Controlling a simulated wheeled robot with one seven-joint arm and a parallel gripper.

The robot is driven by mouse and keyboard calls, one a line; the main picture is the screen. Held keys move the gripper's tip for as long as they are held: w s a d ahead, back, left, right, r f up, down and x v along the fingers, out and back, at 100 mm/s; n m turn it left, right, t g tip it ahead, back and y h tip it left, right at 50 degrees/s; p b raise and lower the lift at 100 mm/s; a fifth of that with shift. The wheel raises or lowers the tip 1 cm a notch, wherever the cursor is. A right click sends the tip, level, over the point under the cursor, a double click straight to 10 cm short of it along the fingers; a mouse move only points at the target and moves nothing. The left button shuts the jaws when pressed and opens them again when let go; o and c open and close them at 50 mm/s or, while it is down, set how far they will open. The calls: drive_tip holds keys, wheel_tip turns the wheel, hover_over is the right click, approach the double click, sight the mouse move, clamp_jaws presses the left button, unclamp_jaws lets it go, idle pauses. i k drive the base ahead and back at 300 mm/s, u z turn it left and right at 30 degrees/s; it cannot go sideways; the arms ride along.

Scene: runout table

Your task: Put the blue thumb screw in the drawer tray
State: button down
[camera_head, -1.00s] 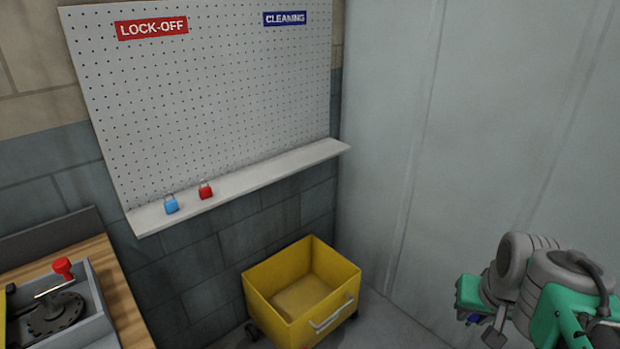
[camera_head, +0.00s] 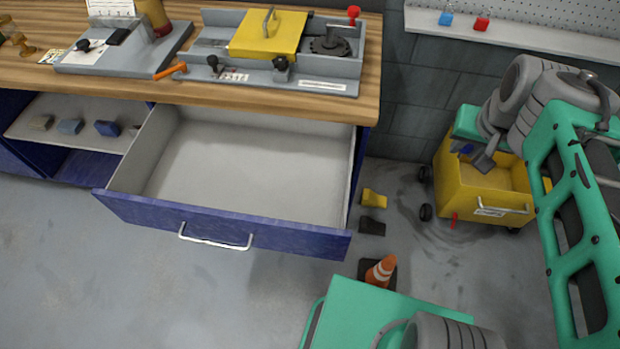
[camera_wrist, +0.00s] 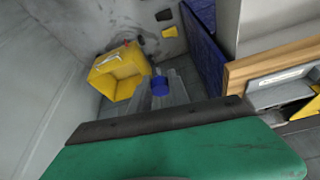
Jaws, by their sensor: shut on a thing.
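The blue thumb screw (camera_wrist: 160,86) shows in the wrist view between the grey fingers of my gripper (camera_wrist: 163,92). In the head view my gripper (camera_head: 474,154) is at the right, in front of the yellow bin, and only a small blue bit of the screw (camera_head: 462,148) shows. My gripper is shut on the screw. The drawer tray (camera_head: 245,165) is the pale inside of an open drawer with a blue front, left of centre under the wooden bench. It looks empty. My gripper is well to its right, not over it.
The wooden bench (camera_head: 200,92) carries a machine with a yellow cover (camera_head: 268,36). A yellow wheeled bin (camera_head: 480,205) stands at the right. An orange cone (camera_head: 381,270) and two small wedges (camera_head: 373,226) are on the floor right of the drawer. A shelf (camera_head: 520,38) holds two padlocks.

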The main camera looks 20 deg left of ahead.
sight(242, 165)
drive_tip(key=u, duration=3)
drive_tip(key=i, duration=1)
